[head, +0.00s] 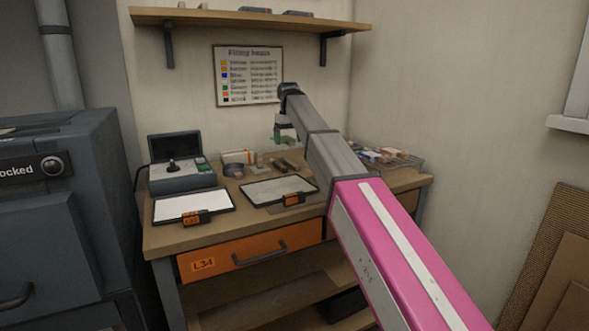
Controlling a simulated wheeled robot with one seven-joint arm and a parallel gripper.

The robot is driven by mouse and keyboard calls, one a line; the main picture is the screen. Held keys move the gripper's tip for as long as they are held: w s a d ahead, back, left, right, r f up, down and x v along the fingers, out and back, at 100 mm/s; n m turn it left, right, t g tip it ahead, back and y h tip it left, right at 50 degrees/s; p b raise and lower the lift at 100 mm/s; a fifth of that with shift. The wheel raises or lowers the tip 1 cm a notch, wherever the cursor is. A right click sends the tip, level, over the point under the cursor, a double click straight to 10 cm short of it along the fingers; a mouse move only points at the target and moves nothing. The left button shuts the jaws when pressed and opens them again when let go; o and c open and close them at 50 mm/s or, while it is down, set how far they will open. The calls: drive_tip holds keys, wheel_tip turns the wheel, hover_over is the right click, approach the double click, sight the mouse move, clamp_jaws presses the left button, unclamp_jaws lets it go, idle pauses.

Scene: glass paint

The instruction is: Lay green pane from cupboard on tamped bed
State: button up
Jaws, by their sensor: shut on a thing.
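My gripper (285,124) hangs at the end of my arm above the back of the bench. It is shut on a small greenish thing (287,136), which looks like the green pane; its outline is small and partly hidden by my arm. Two shallow dark-rimmed trays with pale beds lie on the bench: a left one (180,208) with a bright white surface and a right one (265,191) with a greyer surface. Each has an orange tag at its front edge. I cannot tell which bed is tamped. The held thing is apart from both trays.
A wooden bench (165,241) has an orange drawer (215,263). A device with a dark raised lid (175,147) stands at the back left. Small items and a clear tray (405,163) stand behind and right. A dark blue cabinet (50,220), its label partly reading "ocked", stands left.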

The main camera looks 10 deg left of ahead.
drive_tip(key=d+f, duration=0.2)
drive_tip(key=d, duration=0.1)
drive_tip(key=d+f, duration=0.2)
drive_tip(key=d, duration=0.2)
drive_tip(key=d+f, duration=0.2)
drive_tip(key=d, duration=0.1)
drive_tip(key=shift+w+d+f, duration=0.15)
drive_tip(key=shift+d+f, duration=0.05)
drive_tip(key=shift+d, duration=0.2)
drive_tip(key=shift+f, duration=2.05)
drive_tip(key=shift+f, duration=0.1)
drive_tip(key=o, duration=0.9)
wheel_tip(320, 180, up, 12)
